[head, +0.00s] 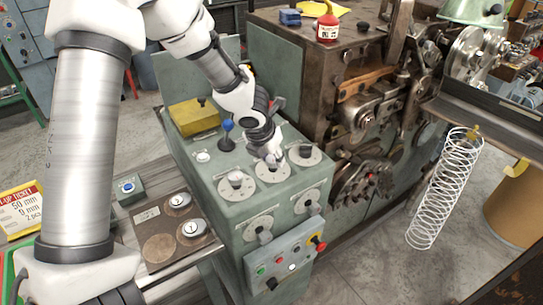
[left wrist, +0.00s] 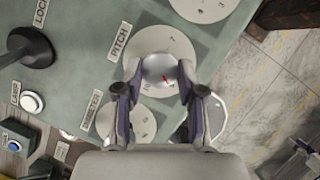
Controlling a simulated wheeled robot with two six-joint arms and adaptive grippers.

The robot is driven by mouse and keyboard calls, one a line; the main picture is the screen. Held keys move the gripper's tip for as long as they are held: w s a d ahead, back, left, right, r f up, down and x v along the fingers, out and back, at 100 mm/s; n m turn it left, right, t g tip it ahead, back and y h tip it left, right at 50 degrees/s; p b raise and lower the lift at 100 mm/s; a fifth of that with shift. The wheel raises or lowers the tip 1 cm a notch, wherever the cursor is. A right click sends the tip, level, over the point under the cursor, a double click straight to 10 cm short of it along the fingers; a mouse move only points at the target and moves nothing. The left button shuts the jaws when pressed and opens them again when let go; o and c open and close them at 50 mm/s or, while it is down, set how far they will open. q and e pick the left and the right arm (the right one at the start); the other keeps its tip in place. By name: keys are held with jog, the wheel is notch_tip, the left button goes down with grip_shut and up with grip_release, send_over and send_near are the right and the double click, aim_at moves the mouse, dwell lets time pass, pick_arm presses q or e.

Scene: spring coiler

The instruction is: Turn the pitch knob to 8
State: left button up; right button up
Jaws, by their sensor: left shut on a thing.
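The pitch knob (left wrist: 158,70) is a pale round knob with a red mark, at the middle of a white dial plate (left wrist: 160,38) beside the PITCH label (left wrist: 119,42) in the left wrist view. In the head view this is the middle of three dials (head: 266,177) on the green console top. My left gripper (left wrist: 160,78) is shut on the knob, one finger on each side, and comes down on it from above (head: 271,157). The dial's numbers are too small or hidden to read, so I cannot tell the setting.
A diameter dial (head: 236,188) and another dial (head: 305,156) flank it closely. A blue-topped lever (head: 227,135) and a yellow block (head: 194,117) stand behind. A button box (head: 284,262) is on the console front. A wire spring (head: 441,190) hangs at right.

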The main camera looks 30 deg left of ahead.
pick_arm(q)
jog(key=shift+f+n+b, duration=0.15)
jog(key=shift+n+b, duration=0.2)
jog(key=shift+n, duration=0.05)
jog(key=shift+w+d+n+y+b, duration=0.15)
jog(key=shift+n+y+b, duration=0.3)
jog(key=shift+n, duration=0.45)
jog(key=n+y, duration=0.1)
jog(key=n, duration=0.1)
jog(key=shift+n+g, duration=0.3)
jog(key=n, duration=0.1)
jog(key=n+y+p, duration=0.1)
jog(key=shift+d+r+n+g, duration=0.1)
jog(key=shift+r+n+g, duration=0.1)
jog(key=shift+n+g, duration=0.15)
jog(key=shift+w+f+n+g+y+p, duration=0.15)
jog(key=shift+n+g+p, duration=0.3)
jog(key=shift+n, duration=0.55)
jog(key=shift+r+n+g+y+p, duration=0.1)
jog(key=shift+n+g+y+p, duration=0.1)
jog(key=shift+n+p, duration=0.55)
jog(key=shift+n, duration=0.3)
jog(key=o, duration=1.1)
jog(key=shift+o, duration=0.2)
jog(key=shift+w+f, duration=0.1)
jog(key=shift+f, duration=0.1)
